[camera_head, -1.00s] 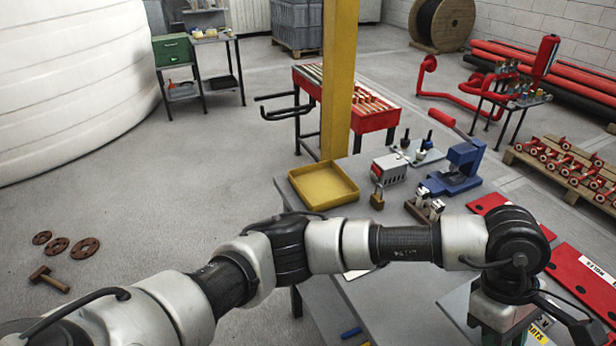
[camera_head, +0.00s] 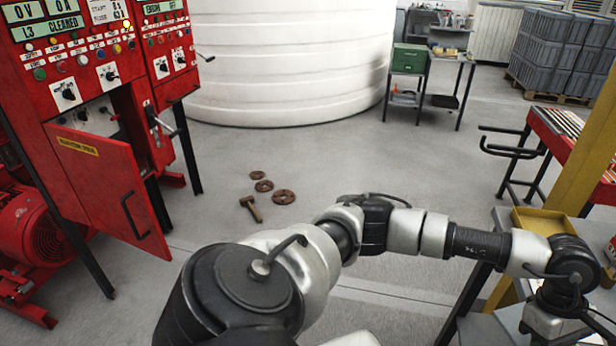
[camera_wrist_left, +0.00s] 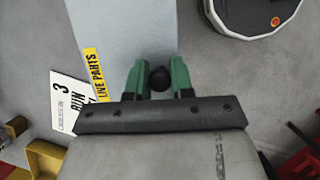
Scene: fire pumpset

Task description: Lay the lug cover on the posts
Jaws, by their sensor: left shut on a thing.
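In the left wrist view the green fingertips of my left gripper (camera_wrist_left: 160,80) are shut on the black round knob of the lug cover. The cover (camera_wrist_left: 122,35) is a flat pale grey plate with a yellow LIVE PARTS label, reaching up and left of the fingers. In the head view my left arm reaches to the right edge, and its fingers cannot be made out there. The red cabinet (camera_head: 95,175) at the left has an open door, with a dark interior partly visible. I cannot make out the posts. My right gripper is not in view.
A yellow tray (camera_head: 545,222) sits on the bench at the right. A hammer (camera_head: 250,207) and rusty discs (camera_head: 284,197) lie on the floor. A red motor (camera_head: 40,235) stands below the cabinet. Floor between cabinet and bench is largely clear. A white card (camera_wrist_left: 70,100) shows in the wrist view.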

